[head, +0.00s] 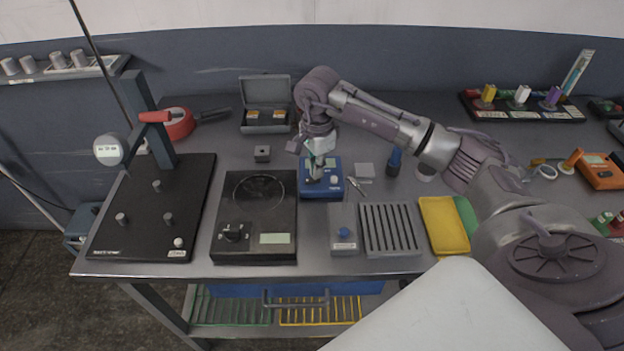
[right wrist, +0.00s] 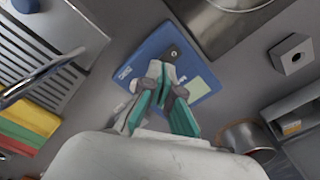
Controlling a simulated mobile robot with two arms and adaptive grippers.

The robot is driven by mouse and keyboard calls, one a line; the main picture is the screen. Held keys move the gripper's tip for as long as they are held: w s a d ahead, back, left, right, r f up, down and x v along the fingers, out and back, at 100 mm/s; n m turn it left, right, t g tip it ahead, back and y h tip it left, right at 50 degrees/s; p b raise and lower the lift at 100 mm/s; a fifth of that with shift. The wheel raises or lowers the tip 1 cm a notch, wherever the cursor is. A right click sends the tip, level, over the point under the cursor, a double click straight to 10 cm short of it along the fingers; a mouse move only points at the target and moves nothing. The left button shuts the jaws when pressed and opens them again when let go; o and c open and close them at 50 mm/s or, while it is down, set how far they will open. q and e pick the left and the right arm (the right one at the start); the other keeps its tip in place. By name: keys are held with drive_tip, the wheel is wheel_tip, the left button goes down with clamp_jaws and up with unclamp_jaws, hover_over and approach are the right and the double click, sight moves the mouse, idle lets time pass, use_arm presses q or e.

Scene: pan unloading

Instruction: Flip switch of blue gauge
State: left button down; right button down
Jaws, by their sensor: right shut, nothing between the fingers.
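The blue gauge (head: 322,190) is a flat blue box on the grey table, near the middle of the head view. It also shows in the right wrist view (right wrist: 150,52), with a pale green display and a dark round spot near its top. My right gripper (head: 314,180) points down over the gauge, shut and empty. In the right wrist view its fingertips (right wrist: 160,72) lie over the middle of the gauge. I cannot tell whether they touch it. The switch is not clearly seen; the fingers cover part of the gauge's face. My left gripper is not in view.
A black boxed device (head: 256,250) stands left of the gauge. A grey box with a blue knob (head: 343,245) and a slotted block (head: 390,230) stand in front.

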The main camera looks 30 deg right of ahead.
drive_tip(key=shift+s+f+b, duration=0.1)
drive_tip(key=shift+f+b, duration=0.55)
drive_tip(key=shift+f, duration=0.2)
idle(0.3)
drive_tip(key=shift+r+p, duration=0.5)
drive_tip(key=shift+r, duration=0.25)
drive_tip(key=shift+r+p, duration=1.55)
drive_tip(key=shift+r, duration=1.3)
drive_tip(key=shift+f, duration=0.15)
